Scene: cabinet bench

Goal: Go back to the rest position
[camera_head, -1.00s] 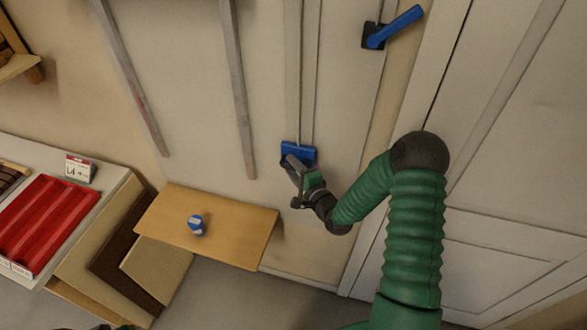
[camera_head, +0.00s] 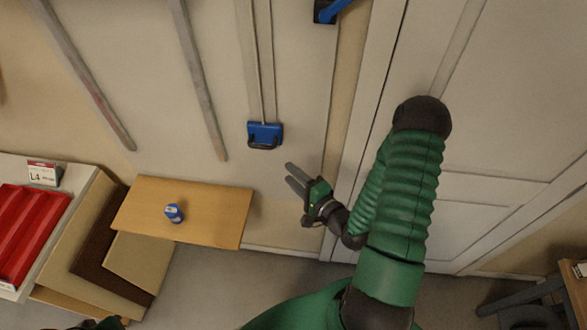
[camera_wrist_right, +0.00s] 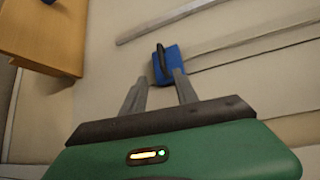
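My right gripper (camera_head: 289,175) is in the head view, in front of the pale wall panel. Its two fingers are apart with nothing between them, and the right wrist view (camera_wrist_right: 160,92) shows the same. A blue block with a black handle (camera_head: 264,134) sits at the lower end of a vertical rail, up and left of the fingertips. In the right wrist view the blue block (camera_wrist_right: 168,66) shows beyond the fingers, apart from them as seen from the head. Only a small green and dark piece, perhaps of my left arm, shows at the bottom left edge.
A wooden shelf (camera_head: 217,213) with a small blue and white round item (camera_head: 174,213) is to the left. A red ribbed tray (camera_head: 32,232) stands at far left. A blue lever (camera_head: 330,9) is at the top edge. A dark stool-like object (camera_head: 525,300) is at lower right.

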